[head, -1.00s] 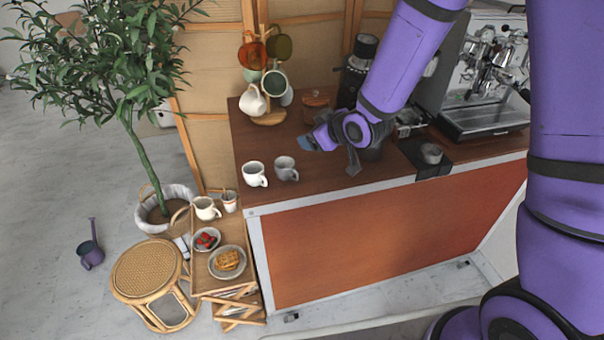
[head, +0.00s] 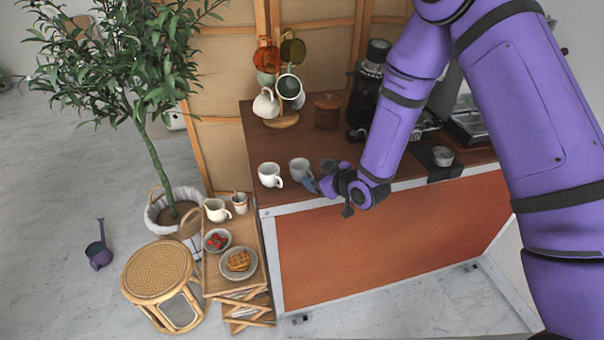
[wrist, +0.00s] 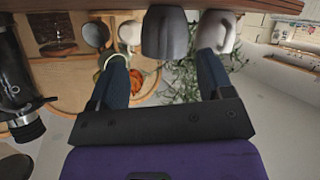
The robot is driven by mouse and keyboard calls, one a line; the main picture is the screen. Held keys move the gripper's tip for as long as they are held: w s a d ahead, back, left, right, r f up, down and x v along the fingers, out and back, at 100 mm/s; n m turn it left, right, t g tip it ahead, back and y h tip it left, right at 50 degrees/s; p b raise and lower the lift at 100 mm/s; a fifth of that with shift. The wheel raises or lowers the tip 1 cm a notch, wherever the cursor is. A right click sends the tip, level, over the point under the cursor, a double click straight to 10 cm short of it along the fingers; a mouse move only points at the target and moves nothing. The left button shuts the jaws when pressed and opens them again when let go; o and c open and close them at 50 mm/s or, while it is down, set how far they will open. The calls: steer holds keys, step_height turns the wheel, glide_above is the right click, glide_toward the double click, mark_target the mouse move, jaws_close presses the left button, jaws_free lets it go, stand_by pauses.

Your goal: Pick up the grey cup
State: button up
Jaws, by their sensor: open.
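The grey cup (head: 299,168) stands upright on the brown counter, just right of a white cup (head: 270,175) in the head view. My gripper (head: 312,184) is at the counter's front edge, close beside the grey cup on its lower right. In the wrist view the picture is upside down. The grey cup (wrist: 165,34) shows ahead, lined up with the gap of my open gripper (wrist: 162,60). The white cup (wrist: 214,32) is behind the right finger's tip there. Nothing is held. Whether a finger touches the grey cup cannot be told.
A mug tree (head: 282,121) with several mugs and a lidded jar (head: 328,112) stand farther back. A black grinder (head: 368,85) is behind my arm. A wooden side stand with a waffle plate (head: 238,263) is left of the counter. The counter behind the cups is clear.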

mark_target(305, 171)
steer(key=shift+x, duration=2.95)
steer(key=shift+s+a+r, duration=0.1)
steer(key=shift+a, duration=0.05)
steer(key=shift+c, duration=0.3)
steer(key=c, duration=0.7)
